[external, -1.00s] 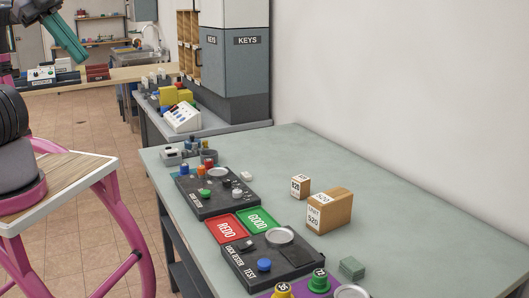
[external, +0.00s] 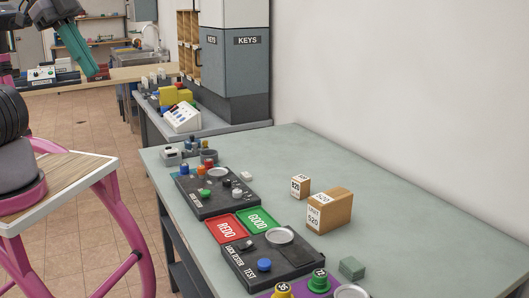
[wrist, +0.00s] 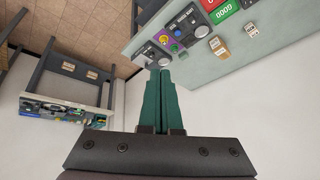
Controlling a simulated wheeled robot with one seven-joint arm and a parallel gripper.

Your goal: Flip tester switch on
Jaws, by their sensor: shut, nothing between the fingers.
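The lock tester (external: 243,270) is a dark panel lying on the grey-green table, with a blue knob (external: 264,265), a silver dish (external: 279,236) and a small dark switch-like part (external: 247,244). The switch position is too small to tell. My gripper (external: 90,75), with teal fingers, hangs in the air at the upper left, far from the tester. It is shut and empty. In the wrist view my gripper (wrist: 164,72) points up toward the table, which appears upside down; the tester panel (wrist: 188,20) shows near the top.
Red REDO (external: 227,230) and green GOOD (external: 258,220) trays adjoin the tester. Another dark panel (external: 205,208) with knobs lies behind. Cardboard boxes (external: 335,212) and a grey-green block (external: 351,268) stand on the table. A KEYS cabinet (external: 235,65) stands at the back. The table's right side is clear.

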